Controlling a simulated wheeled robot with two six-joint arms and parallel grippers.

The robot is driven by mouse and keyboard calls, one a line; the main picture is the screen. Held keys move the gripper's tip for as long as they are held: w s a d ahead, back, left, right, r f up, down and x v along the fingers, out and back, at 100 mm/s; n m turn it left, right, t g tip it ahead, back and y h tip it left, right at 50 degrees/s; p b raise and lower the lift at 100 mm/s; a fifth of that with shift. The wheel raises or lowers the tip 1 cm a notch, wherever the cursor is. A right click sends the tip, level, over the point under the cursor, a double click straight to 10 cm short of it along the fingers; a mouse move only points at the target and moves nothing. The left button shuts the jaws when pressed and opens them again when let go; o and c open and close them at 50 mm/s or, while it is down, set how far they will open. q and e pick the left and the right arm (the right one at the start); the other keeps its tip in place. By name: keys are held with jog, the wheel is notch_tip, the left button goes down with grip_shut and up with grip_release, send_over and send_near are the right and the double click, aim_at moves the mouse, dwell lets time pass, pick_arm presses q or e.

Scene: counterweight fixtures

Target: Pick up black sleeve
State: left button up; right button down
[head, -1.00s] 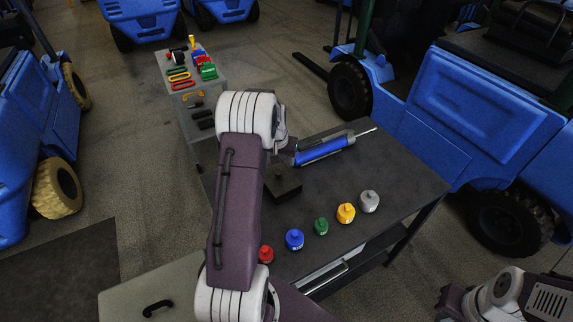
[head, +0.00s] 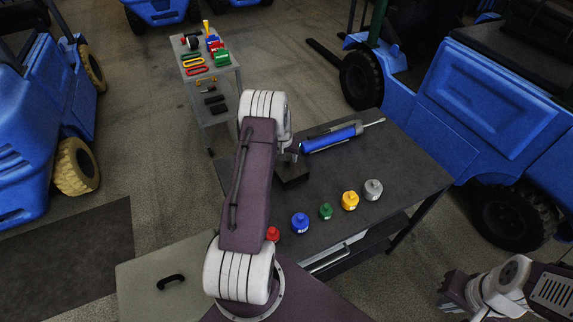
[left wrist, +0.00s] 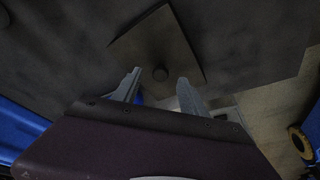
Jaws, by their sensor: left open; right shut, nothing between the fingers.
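Two small black cylindrical pieces (head: 216,104) sit on the lower part of the small grey cart at the back left. They may be black sleeves, but are too small to be sure. A dark square block (head: 293,179) lies on the dark table beneath my left wrist. In the left wrist view it seems to be the square plate (left wrist: 150,45) with a round feature in its middle. My left gripper (left wrist: 157,92) is open and empty, facing that plate; in the head view my arm mostly hides it. My right gripper (head: 452,291) is at the lower right, shut and empty, away from the table.
Red, blue, green, yellow and grey weights (head: 325,211) line the front of the dark table (head: 400,165). A blue cylinder with a rod (head: 332,138) lies behind them. The grey cart (head: 213,82) carries coloured parts. Blue vehicles (head: 480,100) flank the area.

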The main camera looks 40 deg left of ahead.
pick_arm(q)
jog(key=shift+x, duration=1.15)
jog(key=shift+a+r, duration=0.1)
jog(key=shift+r, duration=0.1)
jog(key=c, duration=0.4)
grip_shut()
jog(key=shift+r, duration=0.15)
jog(key=shift+w+r, duration=0.1)
jog(key=shift+r, duration=0.25)
notch_tip(320, 180, up, 3)
jog(key=shift+a+f+b, duration=0.1)
jog(key=shift+b, duration=0.75)
jog(key=w+d+r+b, duration=0.2)
jog(key=d+r, duration=0.5)
jog(key=d, duration=0.4)
jog(key=shift+w+d+b, duration=0.15)
jog(key=shift+w+b, duration=0.15)
jog(key=shift+w, duration=0.3)
